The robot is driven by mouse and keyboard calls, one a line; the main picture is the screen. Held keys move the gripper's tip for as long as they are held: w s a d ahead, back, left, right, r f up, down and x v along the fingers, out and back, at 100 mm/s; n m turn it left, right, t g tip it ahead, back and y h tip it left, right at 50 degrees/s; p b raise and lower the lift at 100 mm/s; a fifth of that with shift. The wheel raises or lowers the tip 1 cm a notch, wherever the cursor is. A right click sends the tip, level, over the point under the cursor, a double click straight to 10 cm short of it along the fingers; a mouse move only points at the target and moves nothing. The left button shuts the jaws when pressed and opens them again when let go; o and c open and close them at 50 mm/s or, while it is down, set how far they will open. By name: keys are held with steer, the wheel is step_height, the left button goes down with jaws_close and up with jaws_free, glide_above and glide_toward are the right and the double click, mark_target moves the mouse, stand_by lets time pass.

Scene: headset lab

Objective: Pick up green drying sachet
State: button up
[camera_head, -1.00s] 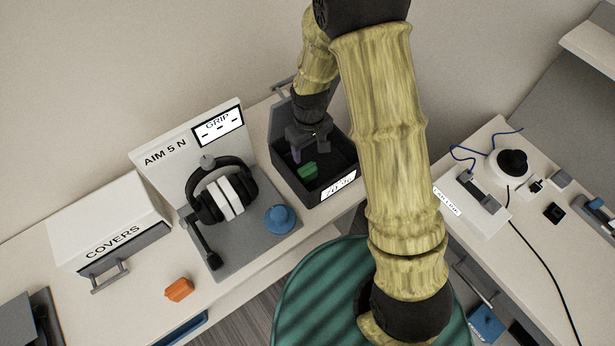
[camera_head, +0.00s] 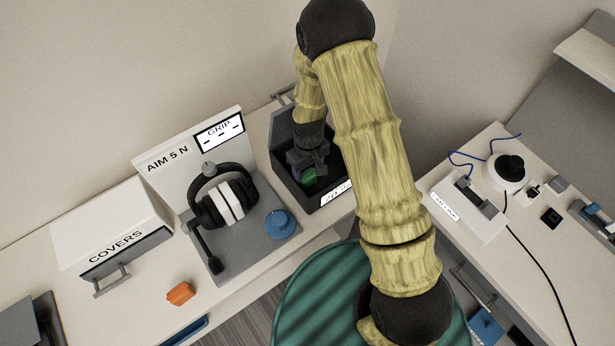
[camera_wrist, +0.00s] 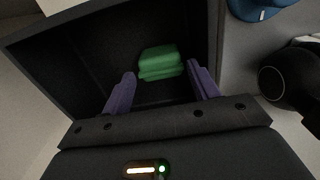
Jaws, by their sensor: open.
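The green drying sachet (camera_wrist: 160,62) lies inside a dark open box (camera_wrist: 75,62), seen in the wrist view between and beyond my fingertips. In the head view the sachet (camera_head: 308,177) shows partly, with my gripper (camera_head: 308,168) over it and hiding some of it. My gripper (camera_wrist: 160,85) is open in the wrist view, with its two purple fingers apart and nothing between them but the view of the sachet ahead. Whether the fingers touch the box floor cannot be told.
The dark box (camera_head: 335,170) has raised walls around my gripper.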

mark_target(307, 174)
steer(key=shift+f, duration=0.2)
steer(key=shift+w+a+f+p, duration=0.15)
steer(key=shift+f+p, duration=0.35)
steer(key=shift+f, duration=0.75)
steer(key=shift+w+f+p, duration=0.1)
steer(key=shift+f+p, duration=0.4)
steer(key=shift+f, duration=0.75)
steer(key=c, duration=0.6)
steer(key=shift+c, duration=0.2)
steer(key=shift+r, duration=0.1)
step_height(307, 174, up, 28)
steer(key=b, duration=0.4)
